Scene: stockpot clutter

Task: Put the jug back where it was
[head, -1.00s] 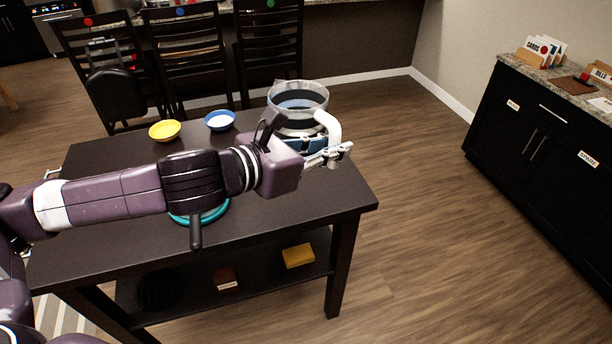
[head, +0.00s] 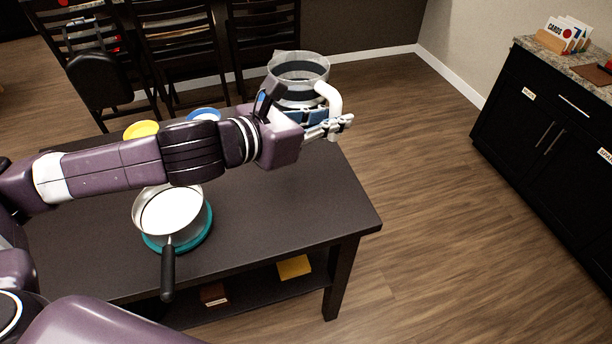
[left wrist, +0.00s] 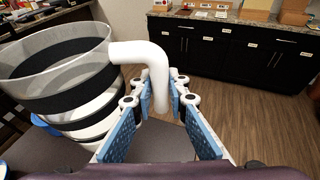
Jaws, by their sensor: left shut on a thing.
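The jug (head: 300,78) is clear with dark bands and has a white handle (head: 331,98). It is upright near the table's far right corner in the head view; whether its base touches the table is hidden by my gripper. My left gripper (head: 334,127) is shut on the handle. In the left wrist view, the jug (left wrist: 62,75) fills the left side, and its white handle comes down between the blue pads of my left gripper (left wrist: 158,92). My right gripper is not in view.
On the dark table (head: 300,210), a pan (head: 170,213) sits on a teal trivet (head: 205,237). A yellow bowl (head: 141,129) and a blue bowl (head: 204,114) stand behind my arm. Chairs (head: 182,50) line the far side. The table's right part is clear.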

